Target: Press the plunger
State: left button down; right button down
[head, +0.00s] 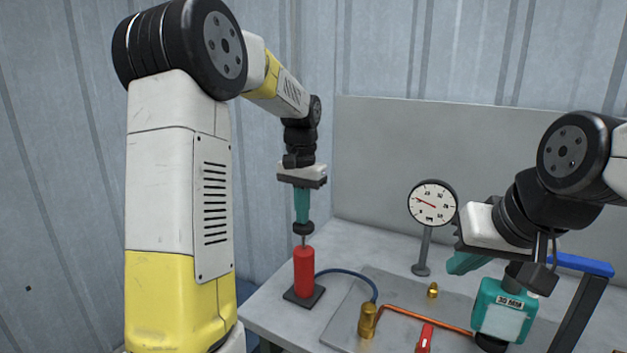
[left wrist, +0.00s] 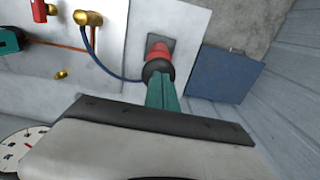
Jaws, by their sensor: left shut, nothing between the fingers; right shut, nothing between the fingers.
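The plunger is a red upright cylinder (head: 304,272) on a dark square base, with a thin rod and a black knob (head: 303,228) on top. The rod shows between knob and cylinder. My left gripper (head: 302,218) is shut, empty and pointing straight down with its teal fingertips at the knob. In the left wrist view the fingers (left wrist: 162,92) end over the black knob (left wrist: 158,68), with the red cylinder (left wrist: 157,50) behind. I cannot tell whether they press on it or only meet it. My right gripper (head: 468,263) is shut and empty, above the bench.
A blue hose (head: 348,272) runs from the cylinder to a brass fitting (head: 368,321) and copper pipe (head: 430,318). A dial gauge (head: 433,203) stands on a post behind. A teal timer marked 30 MIN (head: 503,310) and a red-handled valve (head: 425,338) are at right.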

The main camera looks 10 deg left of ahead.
pick_arm(q)
notch_tip(320, 180, up, 10)
dwell(0.3)
jog(key=shift+f, duration=0.15)
dwell(0.5)
jog(key=shift+w, duration=0.1)
notch_tip(320, 180, up, 5)
jog(key=shift+d+r, duration=0.1)
jog(key=shift+r, duration=0.1)
notch_tip(320, 180, down, 14)
jog(key=shift+f, duration=0.1)
dwell(0.8)
